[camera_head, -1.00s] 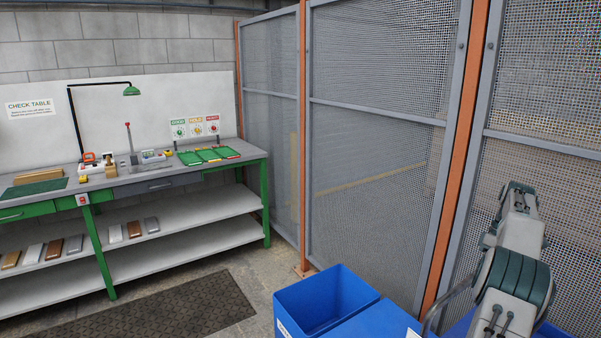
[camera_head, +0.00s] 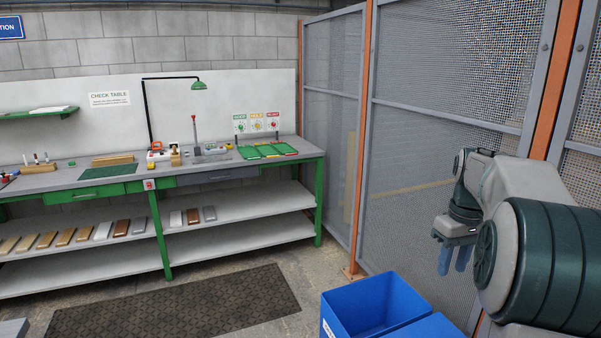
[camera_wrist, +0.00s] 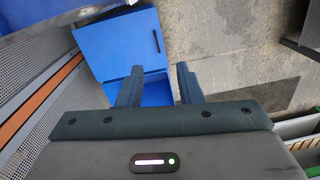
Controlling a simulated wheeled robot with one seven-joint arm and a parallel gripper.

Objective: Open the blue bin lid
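An open blue bin (camera_head: 368,308) stands on the floor by the mesh fence, at the bottom of the head view. A second blue bin with a flat, closed-looking top (camera_head: 430,328) stands beside it on the right, cut off by the frame edge. My gripper (camera_head: 454,270) hangs fingers-down above and to the right of the bins, touching nothing. In the wrist view my gripper (camera_wrist: 158,98) has its fingers apart, with nothing between them. Blue bin surfaces (camera_wrist: 118,45) lie beyond the fingers; I cannot tell for sure which bin each belongs to.
The mesh fence (camera_head: 445,105) with orange posts runs close behind the bins and my arm. A green-framed check table (camera_head: 320,190) with trays and boards stands at the left. A dark mat (camera_head: 180,305) lies on the floor before it. Floor between mat and bins is clear.

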